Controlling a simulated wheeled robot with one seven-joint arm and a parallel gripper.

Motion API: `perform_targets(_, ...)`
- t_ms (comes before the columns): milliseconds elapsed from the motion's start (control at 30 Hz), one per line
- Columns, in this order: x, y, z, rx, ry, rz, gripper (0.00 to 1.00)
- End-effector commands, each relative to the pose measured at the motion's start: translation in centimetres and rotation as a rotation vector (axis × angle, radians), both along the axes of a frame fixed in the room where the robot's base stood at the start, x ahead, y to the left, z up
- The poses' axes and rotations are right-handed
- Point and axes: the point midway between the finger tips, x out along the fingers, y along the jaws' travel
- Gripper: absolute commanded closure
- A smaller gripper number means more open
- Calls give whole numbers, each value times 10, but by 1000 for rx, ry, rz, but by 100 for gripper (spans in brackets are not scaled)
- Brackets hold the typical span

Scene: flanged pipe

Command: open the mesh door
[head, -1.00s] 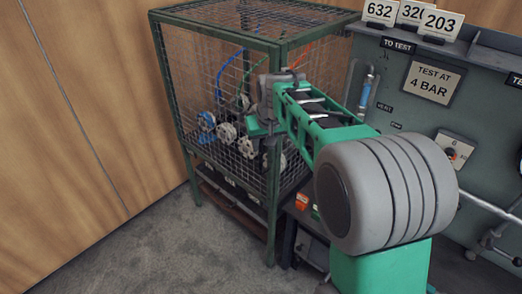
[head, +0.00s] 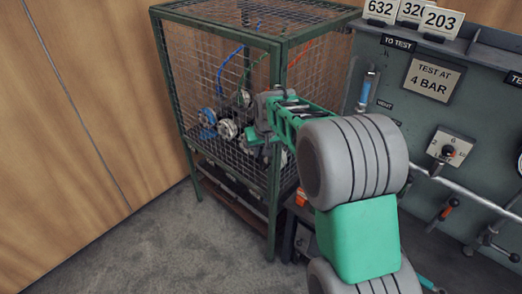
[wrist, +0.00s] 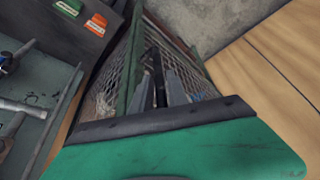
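The mesh cage (head: 274,42) has a dark green frame, and its mesh door (head: 188,75) looks shut, flush with the frame. My gripper (head: 258,137) is at the right part of the cage front, near the upright corner post. I cannot tell whether it touches the door, and no handle can be made out behind it. In the wrist view, the green mesh and frame (wrist: 118,75) run away from me, and grey finger parts (wrist: 168,85) show small beyond my green wrist. The gap between the fingertips is not clear.
Flanged pipe pieces (head: 227,129) and coloured hoses are inside the cage. A grey-green test panel (head: 405,110) with valves and number cards stands to the right. A wooden wall (head: 70,110) is at the left. The carpet floor (head: 190,240) before the cage is clear.

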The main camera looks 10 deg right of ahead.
Motion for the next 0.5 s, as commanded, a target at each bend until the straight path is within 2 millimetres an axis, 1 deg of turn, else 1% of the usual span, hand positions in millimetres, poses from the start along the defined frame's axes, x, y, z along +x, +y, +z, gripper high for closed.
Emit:
perform_targets(33,0,0,0,0,0,0,85)
perform_targets(200,0,0,0,0,0,0,99)
perform_targets(500,0,0,0,0,0,0,100)
